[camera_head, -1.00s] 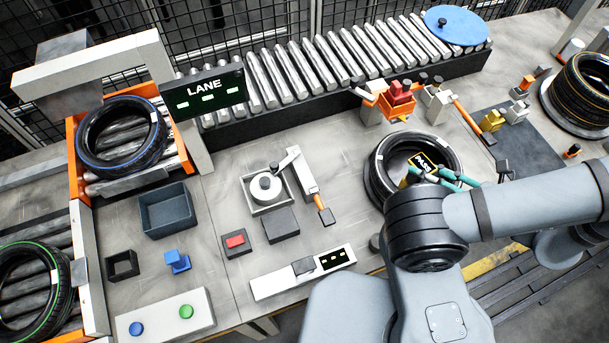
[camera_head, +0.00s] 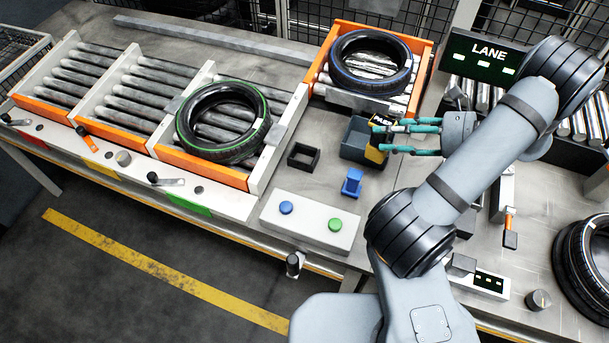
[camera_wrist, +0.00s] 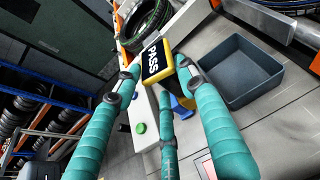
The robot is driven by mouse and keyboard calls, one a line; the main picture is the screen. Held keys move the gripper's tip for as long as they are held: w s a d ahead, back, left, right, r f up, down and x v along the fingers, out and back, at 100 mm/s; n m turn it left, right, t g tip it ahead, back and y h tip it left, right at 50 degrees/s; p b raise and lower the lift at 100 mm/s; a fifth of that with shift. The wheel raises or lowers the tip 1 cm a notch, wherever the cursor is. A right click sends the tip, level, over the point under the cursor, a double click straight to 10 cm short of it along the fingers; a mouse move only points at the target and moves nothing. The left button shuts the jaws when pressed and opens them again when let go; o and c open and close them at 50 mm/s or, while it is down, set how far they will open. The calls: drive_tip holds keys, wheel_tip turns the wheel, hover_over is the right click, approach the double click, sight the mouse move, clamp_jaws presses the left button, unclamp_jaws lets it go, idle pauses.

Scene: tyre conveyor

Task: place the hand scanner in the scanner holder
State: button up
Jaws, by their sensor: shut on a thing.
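The hand scanner (camera_head: 376,153) is yellow and black with a screen reading PASS. It also shows in the wrist view (camera_wrist: 156,58). A blue stand (camera_head: 352,182) is on the table below and left of the scanner, and a hollow black square frame (camera_head: 303,155) is farther left. I cannot tell for certain which is the scanner holder. The blue stand (camera_wrist: 184,101) is partly hidden in the wrist view.
The dark bin (camera_head: 354,139) is partly hidden by the scanner and fingers. A white panel (camera_head: 310,225) with blue and green buttons is in front. Tyres lie on the rollers, one green-striped (camera_head: 222,122) and one blue-striped (camera_head: 370,62). The LANE sign (camera_head: 487,57) is at right.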

drive_tip(key=shift+n+g+y, duration=0.3)
drive_tip(key=shift+n+g, duration=0.5)
drive_tip(key=w+a+b, duration=0.1)
drive_tip(key=w+b, duration=0.1)
drive_tip(key=w+a+f+b, duration=0.1)
drive_tip(key=w, duration=0.1)
drive_tip(key=shift+a+f+b, duration=0.15)
drive_tip(key=shift+a+b, duration=0.2)
drive_tip(key=w+a+f, duration=0.1)
drive_tip(key=a+f, duration=0.3)
drive_tip(key=a, duration=0.3)
drive_tip(key=w+a+f+n+g, duration=0.1)
drive_tip(key=a+f, duration=0.4)
drive_tip(key=a, duration=0.3)
drive_tip(key=shift+y, duration=0.3)
drive_tip(key=shift+a+f, duration=0.1)
drive_tip(key=shift+f, duration=0.1)
drive_tip(key=o, duration=1.4)
drive_tip(key=shift+c, duration=0.2)
drive_tip(key=shift+o, duration=0.4)
